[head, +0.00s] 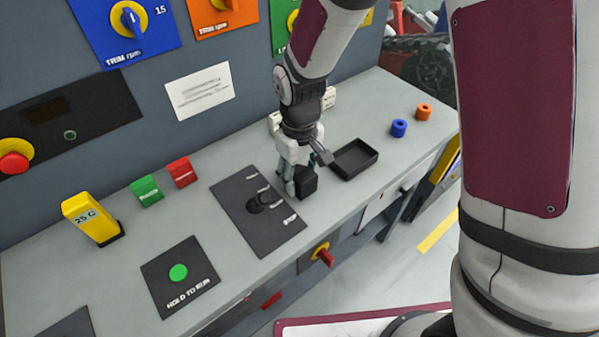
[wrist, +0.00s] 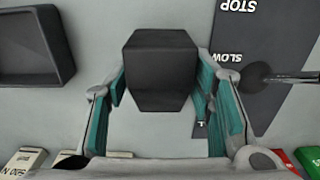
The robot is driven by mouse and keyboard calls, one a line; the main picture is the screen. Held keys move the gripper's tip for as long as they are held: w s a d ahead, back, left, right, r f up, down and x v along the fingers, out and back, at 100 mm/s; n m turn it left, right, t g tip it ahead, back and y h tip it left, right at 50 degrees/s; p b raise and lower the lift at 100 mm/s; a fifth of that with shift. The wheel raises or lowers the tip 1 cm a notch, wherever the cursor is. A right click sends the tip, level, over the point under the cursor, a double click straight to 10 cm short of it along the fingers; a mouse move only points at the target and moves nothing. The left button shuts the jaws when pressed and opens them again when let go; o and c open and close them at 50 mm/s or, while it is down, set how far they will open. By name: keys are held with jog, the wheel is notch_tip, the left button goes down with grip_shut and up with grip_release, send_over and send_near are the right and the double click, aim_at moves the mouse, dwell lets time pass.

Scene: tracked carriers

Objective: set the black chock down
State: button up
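The black chock (head: 307,183) is a dark block with cut corners, at the bench's middle between the lever panel and the black tray. In the wrist view the chock (wrist: 160,72) sits between the two teal finger pads, which meet its left and right sides. My gripper (head: 296,182) points down and is shut on the chock; it also shows in the wrist view (wrist: 161,82). The chock's underside is hidden, and I cannot tell whether it touches the bench top (head: 335,205).
The empty black tray (head: 355,159) stands just right of the chock. The lever panel (head: 240,190) with its black knob (head: 257,203) lies close on the left. Blue (head: 399,128) and orange (head: 424,112) rings sit farther right. Bare bench lies in front of the tray.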

aim_at(300, 171)
jog(key=shift+o, duration=0.2)
jog(key=shift+r, duration=0.1)
notch_tip(300, 171, up, 12)
jog(key=shift+p, duration=0.35)
jog(key=shift+r, duration=0.2)
